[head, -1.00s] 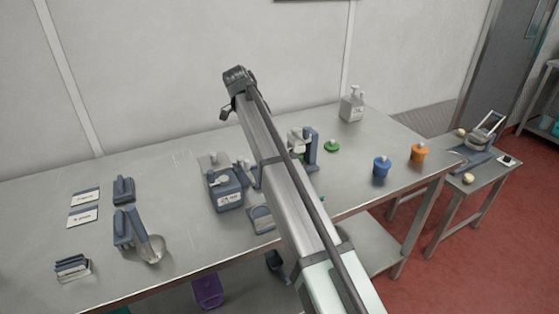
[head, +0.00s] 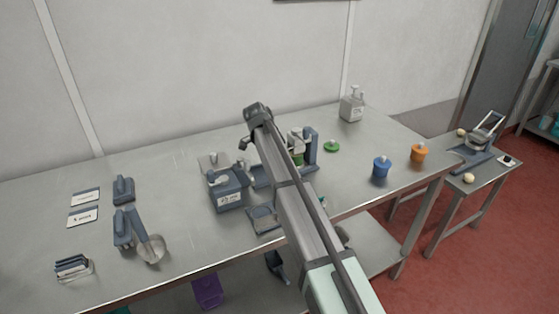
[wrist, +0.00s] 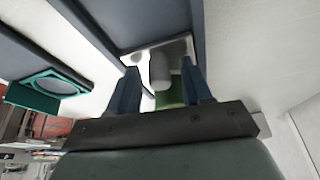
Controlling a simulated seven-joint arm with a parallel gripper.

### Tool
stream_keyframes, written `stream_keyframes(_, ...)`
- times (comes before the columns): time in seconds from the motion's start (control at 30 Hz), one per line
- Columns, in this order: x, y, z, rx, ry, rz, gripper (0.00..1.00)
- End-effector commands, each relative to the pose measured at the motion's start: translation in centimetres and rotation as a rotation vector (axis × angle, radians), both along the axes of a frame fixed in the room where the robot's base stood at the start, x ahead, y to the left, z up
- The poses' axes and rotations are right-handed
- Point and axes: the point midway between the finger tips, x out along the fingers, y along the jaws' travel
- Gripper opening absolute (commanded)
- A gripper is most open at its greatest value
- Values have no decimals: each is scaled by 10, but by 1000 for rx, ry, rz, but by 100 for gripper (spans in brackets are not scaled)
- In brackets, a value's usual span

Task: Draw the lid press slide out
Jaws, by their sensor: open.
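The lid press (head: 311,147) is a blue-grey upright stand on the bench, right of my arm in the head view. A pale part and a green part show at its left side, partly behind my arm. In the wrist view my gripper (wrist: 161,72) is open, its two blue fingers apart. A pale grey rounded knob (wrist: 160,68) shows between the fingers, with a green part (wrist: 171,92) below it. I cannot tell whether the fingers touch the knob or whether it belongs to the slide. My gripper is not clearly seen in the head view.
A blue-grey labelled box (head: 229,191) stands left of my arm. A green lid (head: 332,146), a blue pot (head: 381,167) and an orange pot (head: 418,153) lie to the right. A pump bottle (head: 351,104) stands at the back.

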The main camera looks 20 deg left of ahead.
Motion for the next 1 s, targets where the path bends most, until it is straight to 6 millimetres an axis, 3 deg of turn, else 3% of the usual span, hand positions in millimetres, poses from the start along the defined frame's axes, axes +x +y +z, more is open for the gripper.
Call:
stream_keyframes(0.27,0,0,0,0,0,0,48)
stream_keyframes(0.77,0,0,0,0,0,0,0)
stream_keyframes(1.0,0,0,0,0,0,0,0)
